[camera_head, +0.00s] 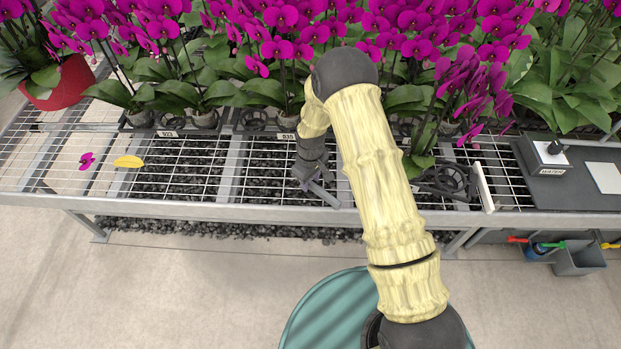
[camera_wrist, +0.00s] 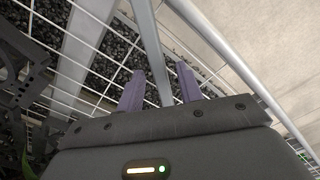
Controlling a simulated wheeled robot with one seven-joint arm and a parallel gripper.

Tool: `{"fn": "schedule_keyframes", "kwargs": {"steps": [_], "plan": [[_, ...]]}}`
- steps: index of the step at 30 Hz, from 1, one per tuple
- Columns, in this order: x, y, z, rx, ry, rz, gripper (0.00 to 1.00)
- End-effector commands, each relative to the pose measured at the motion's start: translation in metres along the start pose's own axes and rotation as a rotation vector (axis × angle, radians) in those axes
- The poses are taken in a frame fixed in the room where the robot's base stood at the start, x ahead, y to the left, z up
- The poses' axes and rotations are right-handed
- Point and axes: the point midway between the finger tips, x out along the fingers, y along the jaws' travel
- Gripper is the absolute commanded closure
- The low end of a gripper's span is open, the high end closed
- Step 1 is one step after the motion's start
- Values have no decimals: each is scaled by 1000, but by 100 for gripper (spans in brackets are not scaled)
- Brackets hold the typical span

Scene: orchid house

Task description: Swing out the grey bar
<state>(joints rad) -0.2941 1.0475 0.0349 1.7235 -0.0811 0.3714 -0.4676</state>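A grey bar (camera_wrist: 148,38) runs between the two purple fingers of my gripper (camera_wrist: 160,72) in the wrist view. Gaps show on both sides of the bar, so the fingers are open around it without visibly gripping it. In the head view my gripper (camera_head: 312,181) is low over the front part of the mesh bench, near its front rail. A short grey piece (camera_head: 325,196) beside it there looks like the same bar. My arm hides part of the bench to the right of it.
The mesh bench (camera_head: 60,165) has a front rail (camera_head: 180,210). Potted magenta orchids (camera_head: 205,110) stand behind my gripper. A yellow leaf (camera_head: 128,162) and a fallen flower (camera_head: 87,161) lie at left.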

Motion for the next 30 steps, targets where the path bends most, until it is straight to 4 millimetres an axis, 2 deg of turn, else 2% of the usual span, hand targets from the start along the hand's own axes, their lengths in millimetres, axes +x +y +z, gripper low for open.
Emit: {"fn": "schedule_keyframes", "kwargs": {"steps": [5, 9, 11, 23, 30], "plan": [[0, 0, 0, 0, 0, 0, 64], [0, 0, 0, 0, 0, 0, 91], [0, 0, 0, 0, 0, 0, 100], [0, 2, 0, 19, -1, 0, 100], [1, 12, 1, 105, -1, 1, 100]]}}
